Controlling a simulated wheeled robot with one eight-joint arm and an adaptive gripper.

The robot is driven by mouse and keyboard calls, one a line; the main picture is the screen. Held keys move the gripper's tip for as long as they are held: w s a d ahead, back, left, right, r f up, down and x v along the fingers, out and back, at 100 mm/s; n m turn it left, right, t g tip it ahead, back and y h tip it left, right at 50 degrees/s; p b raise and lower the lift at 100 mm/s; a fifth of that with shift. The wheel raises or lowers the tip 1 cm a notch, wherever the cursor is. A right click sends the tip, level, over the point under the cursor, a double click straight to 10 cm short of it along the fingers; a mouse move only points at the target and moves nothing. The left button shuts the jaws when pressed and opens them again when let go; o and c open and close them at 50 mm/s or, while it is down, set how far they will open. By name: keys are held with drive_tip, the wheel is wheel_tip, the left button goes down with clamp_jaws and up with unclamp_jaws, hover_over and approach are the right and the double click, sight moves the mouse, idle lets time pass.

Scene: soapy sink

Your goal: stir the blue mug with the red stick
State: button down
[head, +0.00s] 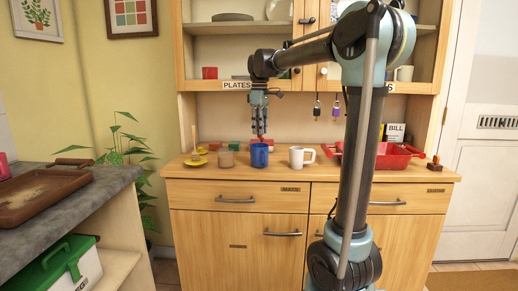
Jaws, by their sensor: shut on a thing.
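The blue mug (259,155) stands on the wooden counter of the dresser, near the middle. My gripper (260,132) points down right above the mug and is shut on a thin thing. A little red shows at its fingertips, which fits the red stick, but the stick is too small to make out well. I cannot tell whether its lower end is inside the mug.
A yellow dish (196,161) lies further left. A red tray (391,156) is at the right. The dresser's upper cabinet (230,45) overhangs the back.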

drive_tip(key=shift+r, duration=0.1)
drive_tip(key=shift+r, duration=4.5)
wheel_tip(320, 180, up, 4)
drive_tip(key=shift+f, duration=0.25)
